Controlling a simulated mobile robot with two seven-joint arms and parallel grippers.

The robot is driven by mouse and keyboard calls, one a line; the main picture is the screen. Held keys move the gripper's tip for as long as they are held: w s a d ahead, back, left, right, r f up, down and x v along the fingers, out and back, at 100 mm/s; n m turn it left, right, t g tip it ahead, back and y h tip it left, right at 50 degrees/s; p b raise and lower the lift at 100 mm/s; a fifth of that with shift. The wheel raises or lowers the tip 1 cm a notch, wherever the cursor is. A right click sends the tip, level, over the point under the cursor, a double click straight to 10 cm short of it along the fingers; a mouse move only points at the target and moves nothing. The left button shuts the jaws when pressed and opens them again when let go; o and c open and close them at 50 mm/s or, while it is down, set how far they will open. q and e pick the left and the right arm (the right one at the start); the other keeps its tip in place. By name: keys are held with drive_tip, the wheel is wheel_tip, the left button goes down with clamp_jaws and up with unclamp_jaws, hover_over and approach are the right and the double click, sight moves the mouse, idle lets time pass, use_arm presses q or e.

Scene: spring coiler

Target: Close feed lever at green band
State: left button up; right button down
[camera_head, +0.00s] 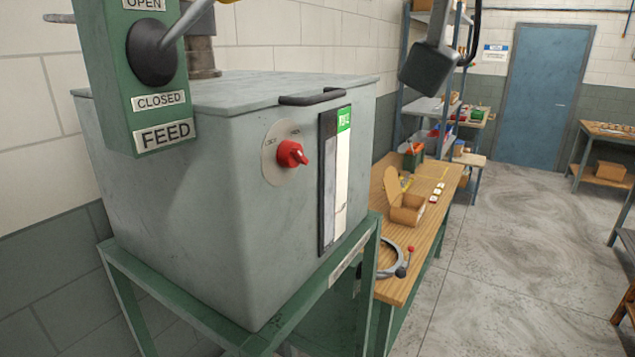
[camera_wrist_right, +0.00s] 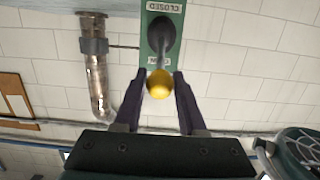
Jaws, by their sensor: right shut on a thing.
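The green feed panel (camera_head: 118,80) carries a dark round hub with a grey lever (camera_head: 180,28), and labels reading OPEN, CLOSED and FEED. In the head view the lever slants up and right from the hub, and its end is cut off by the frame. In the right wrist view, where the labels are upside down, the lever's yellow ball knob (camera_wrist_right: 159,88) is near the OPEN label. My right gripper (camera_wrist_right: 158,76) is shut on this knob, one finger on each side. A tall gauge (camera_head: 336,185) on the grey tank has a green band (camera_head: 344,119) near its top; its level is unclear.
The grey tank (camera_head: 200,190) has a red knob (camera_head: 291,154) and a black handle (camera_head: 311,97) on its lid. A wooden bench (camera_head: 428,235) with small boxes stands to the right. A metal pipe (camera_wrist_right: 98,80) runs beside the panel.

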idle(0.4)
wheel_tip(320, 180, down, 12)
drive_tip(key=b, duration=0.8)
drive_tip(key=shift+c, duration=2)
unclamp_jaws()
drive_tip(key=shift+r, duration=0.35)
drive_tip(key=p+v, duration=0.1)
drive_tip(key=v, duration=0.7)
drive_tip(key=shift+f, duration=0.1)
